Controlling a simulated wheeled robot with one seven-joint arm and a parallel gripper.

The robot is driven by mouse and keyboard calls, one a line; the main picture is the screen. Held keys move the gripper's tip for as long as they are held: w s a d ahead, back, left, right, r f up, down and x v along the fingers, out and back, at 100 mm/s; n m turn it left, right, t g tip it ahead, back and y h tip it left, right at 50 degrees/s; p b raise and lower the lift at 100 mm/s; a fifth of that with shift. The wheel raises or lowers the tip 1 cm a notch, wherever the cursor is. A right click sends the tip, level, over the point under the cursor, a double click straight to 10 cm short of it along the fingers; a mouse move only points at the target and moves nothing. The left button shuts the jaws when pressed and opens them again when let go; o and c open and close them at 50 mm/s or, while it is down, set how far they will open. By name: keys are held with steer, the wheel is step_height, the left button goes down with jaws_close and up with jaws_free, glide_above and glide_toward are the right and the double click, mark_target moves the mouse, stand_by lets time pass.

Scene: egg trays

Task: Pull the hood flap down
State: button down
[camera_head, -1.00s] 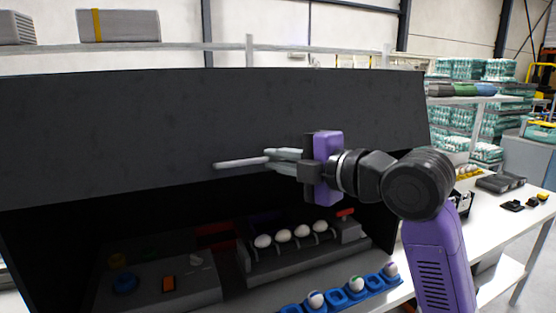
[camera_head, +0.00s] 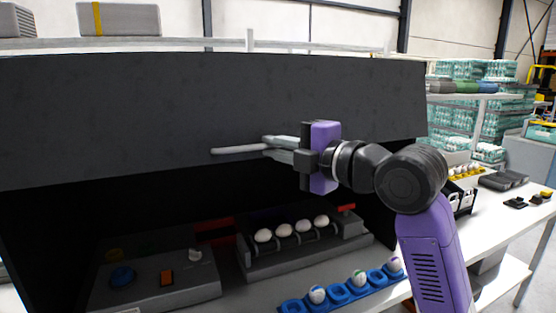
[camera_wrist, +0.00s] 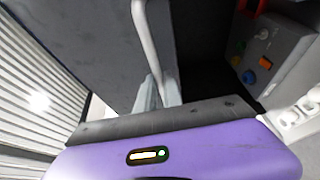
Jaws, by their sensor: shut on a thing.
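The hood flap (camera_head: 120,115) is a wide dark panel across the front of the hood, partly lowered, with the space beneath it open. A grey bar handle (camera_head: 235,150) sticks out along its lower part. My gripper (camera_head: 270,144) is shut on the right part of this handle. In the wrist view the flap (camera_wrist: 75,40) is at the left, and the handle (camera_wrist: 150,40) runs down between my gripper's fingertips (camera_wrist: 158,92). The fingers hide the held part of the handle.
Under the flap stand a grey rack with several white eggs (camera_head: 283,231) and a control box (camera_head: 155,290) with coloured buttons. A blue egg tray (camera_head: 337,296) lies in front on the white table. Dark trays (camera_head: 503,182) lie farther right.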

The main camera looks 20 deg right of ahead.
steer(key=shift+n+t+y, duration=0.3)
steer(key=shift+t, duration=0.3)
steer(key=shift+w+f+b, duration=0.35)
steer(key=shift+w+b, duration=0.45)
steer(key=shift+b, duration=0.2)
steer(key=shift+w+f+b, duration=0.3)
steer(key=shift+w+b, duration=0.45)
steer(key=shift+b, duration=0.25)
steer(key=shift+w+f+b, duration=0.35)
steer(key=shift+w+b, duration=0.45)
steer(key=shift+b, duration=0.2)
steer(key=c, duration=1.5)
jaws_free()
steer(key=shift+w+f, duration=0.1)
steer(key=shift+s+d, duration=0.1)
steer(key=shift+s, duration=0.1)
steer(key=b+v, duration=0.1)
steer(key=v, duration=0.6)
steer(key=shift+s, duration=0.25)
